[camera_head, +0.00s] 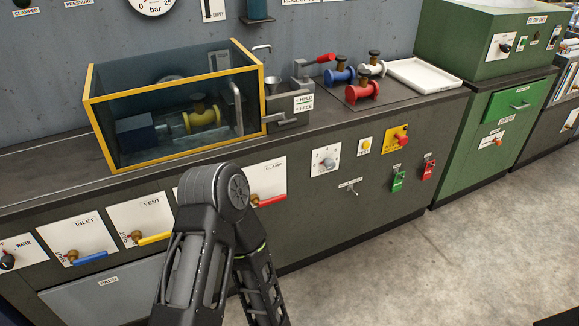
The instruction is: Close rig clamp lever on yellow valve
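The yellow valve (202,116) lies inside the yellow-framed glass rig box (176,148), seen through the front pane, beside a blue-grey block (137,132). Whether the block or fixture touches it is hard to tell. On the bench front, a panel that seems to read CLAMP (272,172) carries a red lever (271,201), lying nearly level and pointing right. My dark arm stands in front of the panel and may hide its left part. Neither gripper shows; the visible arm's far end runs out of the bottom of the view.
INLET has a blue lever (92,258); VENT has a yellow lever (154,238). The floor at right is clear.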

